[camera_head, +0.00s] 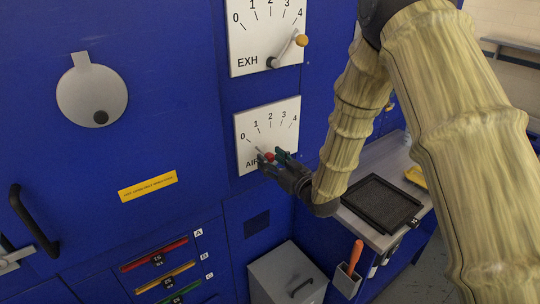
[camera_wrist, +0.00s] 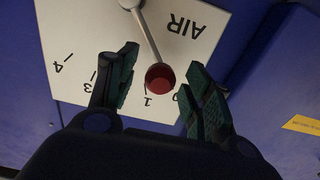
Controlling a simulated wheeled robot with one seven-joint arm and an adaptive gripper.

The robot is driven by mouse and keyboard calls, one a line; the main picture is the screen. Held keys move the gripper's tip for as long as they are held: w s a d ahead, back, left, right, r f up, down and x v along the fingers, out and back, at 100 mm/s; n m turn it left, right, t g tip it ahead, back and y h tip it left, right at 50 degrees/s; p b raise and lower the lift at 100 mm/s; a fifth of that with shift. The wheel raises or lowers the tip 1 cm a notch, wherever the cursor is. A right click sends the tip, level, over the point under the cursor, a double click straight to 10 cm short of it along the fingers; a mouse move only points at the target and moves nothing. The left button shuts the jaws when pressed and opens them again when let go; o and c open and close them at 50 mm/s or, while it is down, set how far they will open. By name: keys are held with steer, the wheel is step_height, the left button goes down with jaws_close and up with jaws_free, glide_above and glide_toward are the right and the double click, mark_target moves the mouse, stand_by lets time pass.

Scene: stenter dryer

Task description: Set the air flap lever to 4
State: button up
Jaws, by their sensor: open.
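The AIR dial plate (camera_head: 246,158) is white, numbered 0 to 4, on the blue machine front. It shows upside down in the wrist view (camera_wrist: 195,45). The air flap lever (camera_wrist: 145,35) is a thin grey bar ending in a red knob (camera_wrist: 160,77). The lever points toward the low end, around 0 to 1; the exact reading is unclear. My gripper (camera_head: 271,156) is open at the plate. In the wrist view its fingers stand on either side of the red knob, with gaps visible. In the head view the gripper partly hides the lever and its pivot.
The EXH dial (camera_head: 245,35) above has a lever with an orange knob (camera_head: 302,40). A grey box (camera_head: 275,270) stands below. A counter with a black tray (camera_head: 381,203) is at the right. A black door handle (camera_head: 33,225) sticks out at the left.

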steer(key=shift+w+a, duration=0.35)
steer(key=shift+w, duration=0.1)
jaws_close()
steer(key=w+d+m+b, duration=0.6)
steer(key=d+m+b, duration=0.2)
steer(key=m, duration=0.8)
steer(key=shift+w+d, duration=0.15)
steer(key=shift+d, duration=0.25)
stand_by(0.3)
